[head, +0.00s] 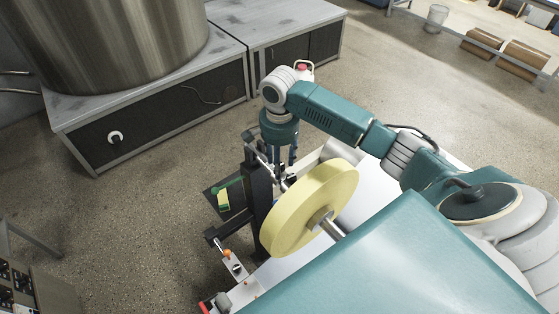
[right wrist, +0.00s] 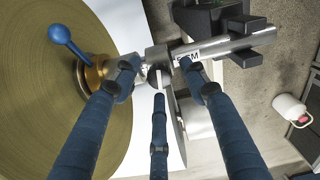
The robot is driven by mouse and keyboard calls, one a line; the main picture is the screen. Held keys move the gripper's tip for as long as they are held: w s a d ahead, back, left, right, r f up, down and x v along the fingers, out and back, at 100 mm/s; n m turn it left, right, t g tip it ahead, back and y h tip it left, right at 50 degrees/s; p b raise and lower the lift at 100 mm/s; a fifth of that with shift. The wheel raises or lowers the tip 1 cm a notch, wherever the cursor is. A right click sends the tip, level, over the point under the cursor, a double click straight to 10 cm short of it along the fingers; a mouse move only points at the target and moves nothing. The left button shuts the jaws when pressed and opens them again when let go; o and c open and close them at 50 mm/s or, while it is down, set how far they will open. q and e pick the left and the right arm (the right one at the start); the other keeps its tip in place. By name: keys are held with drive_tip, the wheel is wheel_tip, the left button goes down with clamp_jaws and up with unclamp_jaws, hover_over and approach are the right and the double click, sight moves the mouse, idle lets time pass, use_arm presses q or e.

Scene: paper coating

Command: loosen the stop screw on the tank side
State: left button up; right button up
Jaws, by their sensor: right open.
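In the right wrist view, a blue ball-ended lever (right wrist: 66,38) sticks out of a brass collar (right wrist: 97,75) on the face of a large yellow-brown roll (right wrist: 35,110). I take this lever to be the stop screw. A silver shaft (right wrist: 228,45) runs from the collar to the right. My right gripper (right wrist: 158,76) is open, its three blue fingers spread near the shaft, right of the collar. Contact with the shaft cannot be told. In the head view, the yellow roll (head: 300,212) hides the collar; the right gripper (head: 284,170) points down behind it. The left gripper is out of view.
A large steel tank (head: 115,40) stands on a grey cabinet (head: 85,130) at upper left. A dark upright (head: 259,200) stands beside the roll. A dark bracket (right wrist: 250,42) holds the shaft. A white container (right wrist: 290,108) stands at right. Open floor (head: 130,215) lies left.

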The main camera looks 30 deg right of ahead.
clamp_jaws()
